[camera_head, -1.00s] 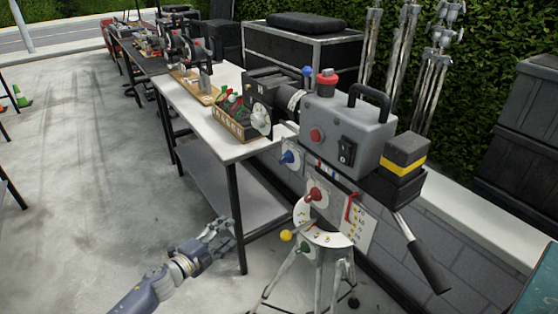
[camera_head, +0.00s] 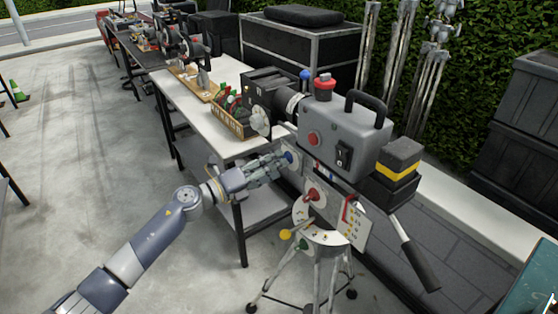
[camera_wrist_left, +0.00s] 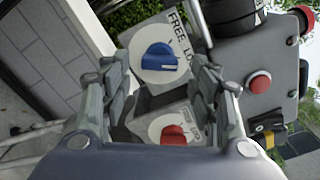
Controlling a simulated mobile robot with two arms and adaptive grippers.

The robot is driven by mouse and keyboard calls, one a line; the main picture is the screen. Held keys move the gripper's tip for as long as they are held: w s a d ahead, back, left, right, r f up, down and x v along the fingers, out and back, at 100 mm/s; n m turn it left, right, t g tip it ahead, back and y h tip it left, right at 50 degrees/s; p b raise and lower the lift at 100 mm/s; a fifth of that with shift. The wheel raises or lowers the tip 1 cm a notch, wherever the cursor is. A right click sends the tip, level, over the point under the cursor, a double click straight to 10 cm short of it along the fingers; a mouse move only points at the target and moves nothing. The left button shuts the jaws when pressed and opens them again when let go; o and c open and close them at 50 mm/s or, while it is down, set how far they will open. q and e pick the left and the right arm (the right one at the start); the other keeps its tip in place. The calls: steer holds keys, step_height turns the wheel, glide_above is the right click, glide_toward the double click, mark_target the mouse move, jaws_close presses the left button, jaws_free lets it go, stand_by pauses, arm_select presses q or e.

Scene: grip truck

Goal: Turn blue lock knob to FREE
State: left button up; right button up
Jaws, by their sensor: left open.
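The blue lock knob (camera_head: 291,160) sits on a pale plate on the side of the camera rig. In the left wrist view the blue knob (camera_wrist_left: 157,58) has a white pointer line and sits on a round white dial, with the words FREE and LO… beside it. My left gripper (camera_head: 283,162) is open, its fingertips close to the blue knob. In the wrist view its fingers (camera_wrist_left: 163,75) stand to either side of the knob; I cannot tell whether they touch it. My right gripper is not in view.
A red knob (camera_head: 312,194) sits below the blue one, and a yellow knob (camera_head: 286,234) lower still. The grey camera body (camera_head: 345,130) stands above on a tripod. A white table (camera_head: 215,130) with a box of items stands behind my gripper.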

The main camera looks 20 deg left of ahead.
arm_select(q)
steer(key=shift+x, duration=1.2)
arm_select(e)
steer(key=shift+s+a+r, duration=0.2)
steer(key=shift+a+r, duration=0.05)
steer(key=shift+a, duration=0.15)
arm_select(q)
steer(key=shift+c, duration=1.1)
steer(key=c, duration=0.8)
steer(key=shift+c, duration=0.2)
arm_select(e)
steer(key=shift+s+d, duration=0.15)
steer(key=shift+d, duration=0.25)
